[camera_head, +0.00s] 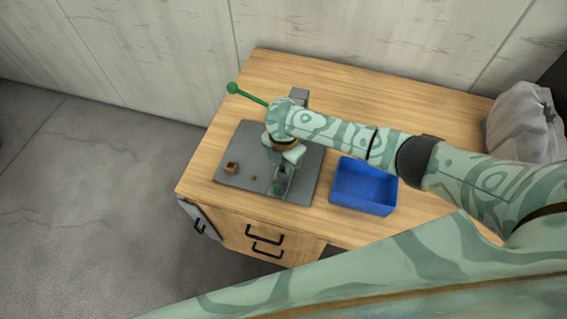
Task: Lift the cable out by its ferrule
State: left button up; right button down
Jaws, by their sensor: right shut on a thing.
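My right gripper (286,160) points down over a grey metal fixture (285,180) on a dark grey base plate (240,172). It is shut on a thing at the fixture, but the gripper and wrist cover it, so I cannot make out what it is. I cannot make out the cable or its ferrule. A lever with a green ball end (233,88) sticks out to the upper left from behind my wrist. A small green knob (277,189) sits at the fixture's front end. My left gripper is not in view.
A small brown block (232,167) sits on the plate's left part. An empty-looking blue bin (362,186) stands right of the plate, below my forearm. A grey bag-like object (522,122) is at the far right.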

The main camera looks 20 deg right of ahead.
notch_tip(320, 180, up, 3)
jog(key=shift+w+f+p, duration=0.1)
jog(key=shift+f+p, duration=0.05)
jog(key=shift+p, duration=0.45)
jog(key=s+a+r+p, duration=0.2)
jog(key=s+r+p, duration=0.2)
jog(key=s+r, duration=0.1)
jog(key=s+a+r+p, duration=0.2)
jog(key=s+r, duration=0.3)
jog(key=s, duration=0.3)
jog(key=shift+s+a+p, duration=0.2)
jog(key=shift+a+p, duration=0.2)
jog(key=shift+p, duration=0.5)
jog(key=shift+p, duration=0.55)
